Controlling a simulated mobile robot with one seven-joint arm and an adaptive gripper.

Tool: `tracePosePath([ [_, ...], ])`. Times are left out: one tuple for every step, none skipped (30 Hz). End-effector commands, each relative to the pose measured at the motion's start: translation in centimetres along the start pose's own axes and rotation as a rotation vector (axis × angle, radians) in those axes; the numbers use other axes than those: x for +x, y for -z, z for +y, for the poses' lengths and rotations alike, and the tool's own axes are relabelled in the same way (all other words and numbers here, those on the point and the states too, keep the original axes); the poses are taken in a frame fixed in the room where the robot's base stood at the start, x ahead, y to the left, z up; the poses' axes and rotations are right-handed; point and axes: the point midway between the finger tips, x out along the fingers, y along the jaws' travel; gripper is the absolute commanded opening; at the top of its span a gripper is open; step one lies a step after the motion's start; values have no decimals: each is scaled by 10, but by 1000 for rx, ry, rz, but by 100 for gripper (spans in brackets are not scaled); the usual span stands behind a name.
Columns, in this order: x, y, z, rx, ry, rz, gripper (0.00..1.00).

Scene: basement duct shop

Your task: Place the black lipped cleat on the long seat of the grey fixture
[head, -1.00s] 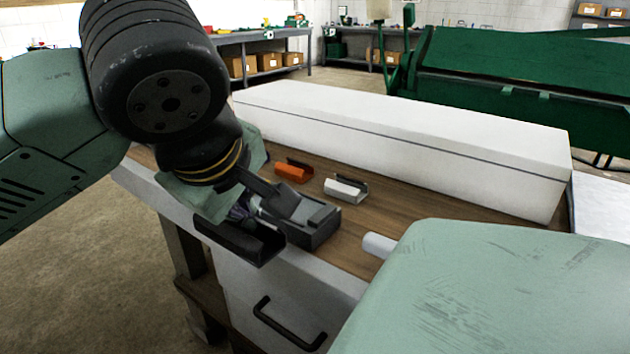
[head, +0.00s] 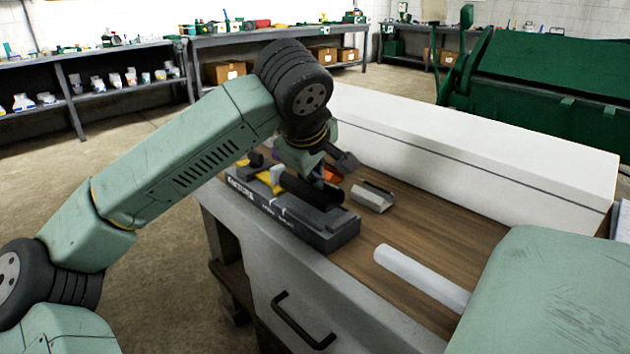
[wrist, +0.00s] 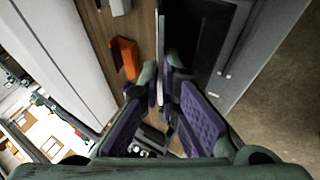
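The black lipped cleat (head: 312,190) is a dark channel in my gripper (head: 326,172). It lies over the right part of the long grey fixture (head: 335,237), roughly in line with its length. I cannot tell whether it touches the seat or hangs just above it. In the wrist view, my gripper's purple-padded fingers (wrist: 168,78) close on one wall of the black cleat (wrist: 200,35). The seat under the cleat is hidden.
An orange cleat (head: 332,175) and a light grey cleat (head: 372,198) lie on the wooden top behind the fixture. A white tube (head: 420,276) lies to the right. A long white box (head: 470,150) bounds the back. Bare wood (head: 440,232) shows between.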

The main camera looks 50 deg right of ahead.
Motion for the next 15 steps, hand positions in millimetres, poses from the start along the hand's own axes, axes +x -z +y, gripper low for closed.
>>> tracePosePath([
  [8,-3,-5,0,1,-4,0],
  [11,-4,-7,0,1,-3,0],
  [14,-5,-9,-1,1,-3,0],
  [16,-6,-10,-1,0,-1,0],
  [17,-6,-11,-1,0,-1,0],
  [18,-7,-12,-1,-1,0,0],
  [18,-7,-12,-1,-1,0,0],
  [18,-7,-12,-1,-1,1,0],
  [18,-7,-12,-1,-1,1,0],
  [18,-7,-12,-1,-1,1,0],
  [18,-7,-12,-1,-1,1,0],
  [18,-7,-12,-1,-1,1,0],
  [18,-7,-12,-1,-1,1,0],
  [19,-7,-13,-1,0,1,0],
  [20,-7,-14,-1,0,2,0],
])
